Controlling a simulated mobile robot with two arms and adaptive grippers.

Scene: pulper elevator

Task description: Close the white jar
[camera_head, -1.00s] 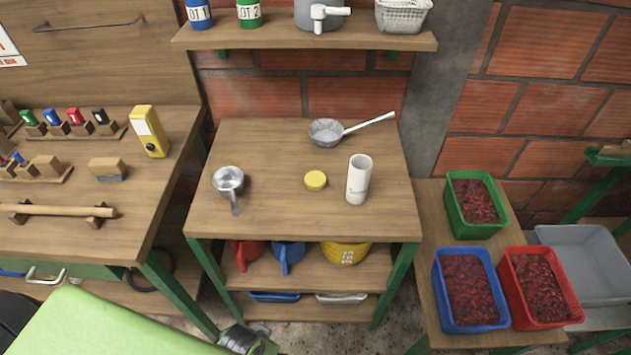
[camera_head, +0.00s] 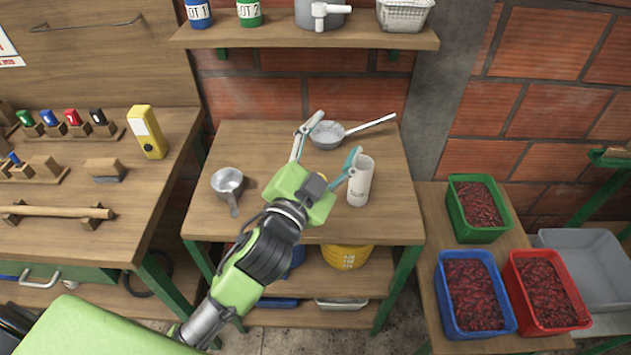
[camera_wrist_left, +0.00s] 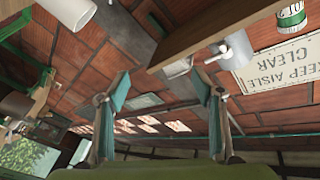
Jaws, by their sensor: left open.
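The white jar (camera_head: 360,183) stands upright on the middle table, without a lid on it. My left gripper (camera_head: 333,137) is over the table, fingers spread wide and empty. Its right finger shows just left of the jar's rim; I cannot tell whether they touch. The yellow lid (camera_head: 322,177) is almost wholly hidden behind the gripper, with only a sliver of yellow showing. In the left wrist view the two teal fingers (camera_wrist_left: 164,95) stand apart with nothing between them. A white cylinder that looks like the jar (camera_wrist_left: 68,10) is at the top left. My right gripper is not in view.
A long-handled pan (camera_head: 328,135) lies behind the gripper, near its left finger. A metal cup (camera_head: 227,183) stands at the table's left. A shelf (camera_head: 300,37) with tins, a pot and a basket hangs above the back. Crates (camera_head: 475,300) of red cherries stand right.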

